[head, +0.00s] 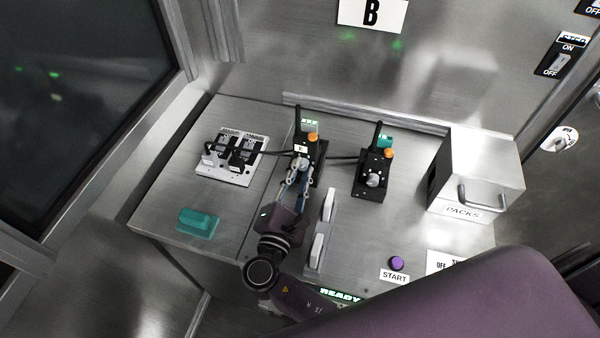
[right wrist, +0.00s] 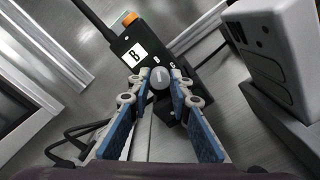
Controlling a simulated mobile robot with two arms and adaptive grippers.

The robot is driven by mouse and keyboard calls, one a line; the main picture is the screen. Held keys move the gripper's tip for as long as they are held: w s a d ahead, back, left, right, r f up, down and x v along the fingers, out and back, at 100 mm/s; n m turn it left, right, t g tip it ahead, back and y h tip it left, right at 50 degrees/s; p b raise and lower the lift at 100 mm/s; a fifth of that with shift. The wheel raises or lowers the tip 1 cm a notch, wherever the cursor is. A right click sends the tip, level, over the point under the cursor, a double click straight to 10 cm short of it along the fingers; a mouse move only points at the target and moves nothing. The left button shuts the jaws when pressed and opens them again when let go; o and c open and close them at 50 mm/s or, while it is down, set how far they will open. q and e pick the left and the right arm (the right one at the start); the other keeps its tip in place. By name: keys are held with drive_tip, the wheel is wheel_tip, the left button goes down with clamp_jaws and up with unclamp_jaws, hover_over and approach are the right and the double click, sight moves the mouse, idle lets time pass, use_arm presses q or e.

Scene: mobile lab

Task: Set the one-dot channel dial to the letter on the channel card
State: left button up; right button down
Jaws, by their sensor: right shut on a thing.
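The channel card (head: 371,13) on the back wall shows the letter B. Two black radio units with antennas and orange knobs stand on the metal bench: the left unit (head: 311,150) and the right unit (head: 372,187). My right gripper (head: 299,168) is at the left unit. In the right wrist view, my right gripper (right wrist: 160,80) is shut on that unit's round grey dial (right wrist: 159,78). A white square (right wrist: 132,55) with a B shows beside the dial. I cannot make out any dot count. The right unit's grey dial (head: 375,179) is free. My left gripper is out of view.
A white charger-like block (head: 229,157) is at the left and a teal block (head: 198,220) in front of it. A PACKS box (head: 476,174) and a purple START button (head: 397,263) are at the right.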

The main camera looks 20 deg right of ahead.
idle(0.3)
drive_tip(key=c, duration=2)
unclamp_jaws()
drive_tip(key=shift+c, duration=0.2)
drive_tip(key=shift+s, duration=0.15)
drive_tip(key=v, duration=1.2)
